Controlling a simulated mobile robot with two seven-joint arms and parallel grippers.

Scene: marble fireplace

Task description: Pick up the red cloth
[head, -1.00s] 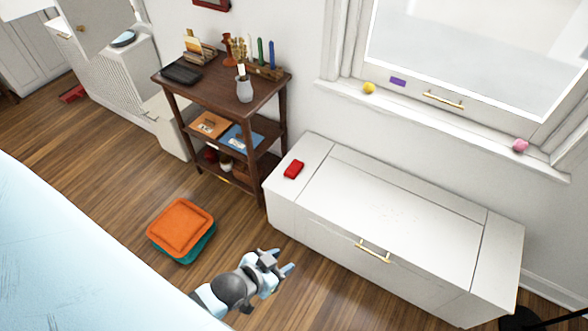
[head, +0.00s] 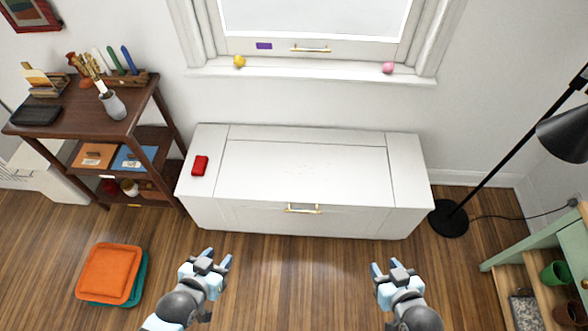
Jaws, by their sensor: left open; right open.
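The red cloth (head: 200,166) is a small folded red block. It lies on the left end of the top of the white bench chest (head: 305,172). My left gripper (head: 214,260) is open and empty, in front of the chest and below the cloth in the picture, apart from both. My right gripper (head: 386,271) is open and empty, in front of the chest's right part, farther from the cloth. The cloth is fully visible.
A dark wooden shelf cart (head: 130,108) stands left of the chest. Orange and teal cushions (head: 108,273) lie on the floor at left. A black floor lamp (head: 449,219) and a green shelf (head: 530,248) are at right. Floor before the chest is clear.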

